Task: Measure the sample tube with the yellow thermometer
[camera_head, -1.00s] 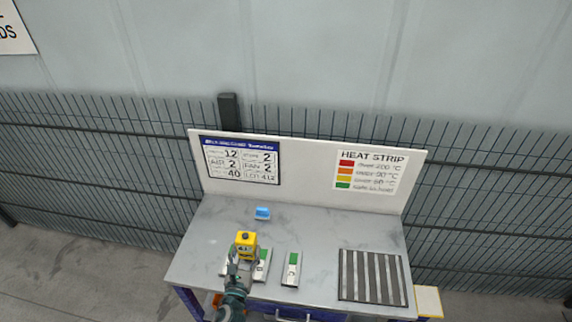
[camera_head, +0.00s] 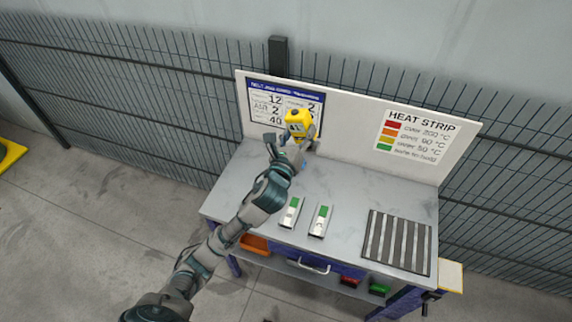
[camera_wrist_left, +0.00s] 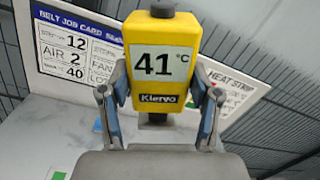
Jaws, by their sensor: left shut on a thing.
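The yellow thermometer (camera_head: 299,118) is held upright above the back left of the table. Its screen reads 41 °C in the left wrist view (camera_wrist_left: 160,63). My left gripper (camera_head: 290,142) is shut on it, one finger on each side of its body; both fingers also show in the left wrist view (camera_wrist_left: 160,103). A small blue thing (camera_head: 304,166) on the table below is mostly hidden by the gripper. I cannot make out a sample tube for certain. My right gripper is not in view.
Two pale pieces with green patches, a left one (camera_head: 291,213) and a right one (camera_head: 320,222), lie on the grey table (camera_head: 352,195). A striped dark panel (camera_head: 397,243) lies at right. A backboard (camera_head: 350,118) with a job card and heat strip chart stands behind.

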